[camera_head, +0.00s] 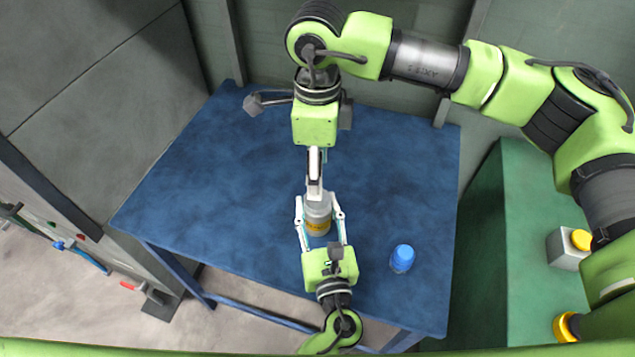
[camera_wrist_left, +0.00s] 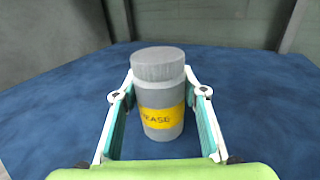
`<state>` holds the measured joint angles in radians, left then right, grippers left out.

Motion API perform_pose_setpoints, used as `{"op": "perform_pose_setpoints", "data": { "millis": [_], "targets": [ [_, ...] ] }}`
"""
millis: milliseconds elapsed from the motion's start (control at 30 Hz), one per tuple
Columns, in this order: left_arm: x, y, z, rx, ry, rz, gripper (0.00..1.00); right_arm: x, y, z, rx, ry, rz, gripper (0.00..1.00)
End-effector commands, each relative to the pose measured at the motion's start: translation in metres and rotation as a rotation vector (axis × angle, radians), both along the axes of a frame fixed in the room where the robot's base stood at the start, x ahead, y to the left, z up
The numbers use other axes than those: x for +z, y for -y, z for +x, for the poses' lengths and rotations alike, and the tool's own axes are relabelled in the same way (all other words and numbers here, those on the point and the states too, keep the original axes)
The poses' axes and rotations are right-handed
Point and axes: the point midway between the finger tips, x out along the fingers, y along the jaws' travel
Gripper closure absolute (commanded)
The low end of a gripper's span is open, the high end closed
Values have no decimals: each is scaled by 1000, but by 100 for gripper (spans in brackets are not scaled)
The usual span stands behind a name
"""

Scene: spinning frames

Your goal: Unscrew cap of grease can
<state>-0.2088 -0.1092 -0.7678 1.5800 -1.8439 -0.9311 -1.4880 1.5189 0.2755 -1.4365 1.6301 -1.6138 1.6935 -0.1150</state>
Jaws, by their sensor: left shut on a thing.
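The grease can (camera_head: 318,216) is a grey cylinder with a yellow label, upright on the blue table. My left gripper (camera_head: 320,218) is shut on its body, one finger on each side. In the left wrist view the can (camera_wrist_left: 161,118) stands between the fingers (camera_wrist_left: 160,105), and its wide grey cap (camera_wrist_left: 158,64) is on top with nothing touching it. My right gripper (camera_head: 315,183) hangs from above, overlapping the cap area in the head view. It is outside the left wrist view, so it is above the cap. Its fingers are seen edge-on, so their opening is unclear.
A blue can or jar (camera_head: 402,258) stands on the blue table (camera_head: 220,180) to the right of the grease can. A green cabinet (camera_head: 520,230) with a yellow-button box (camera_head: 569,247) is at the right. The table's left side is clear.

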Motion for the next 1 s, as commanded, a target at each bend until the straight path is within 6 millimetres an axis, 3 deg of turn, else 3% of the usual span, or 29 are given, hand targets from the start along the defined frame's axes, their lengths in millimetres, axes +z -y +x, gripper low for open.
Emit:
{"op": "perform_pose_setpoints", "data": {
  "millis": [1000],
  "targets": [
    [0, 0, 0, 1, -1, 1, 100, 0, 0, 0, -1906, 1, -1, 49]
  ]
}}
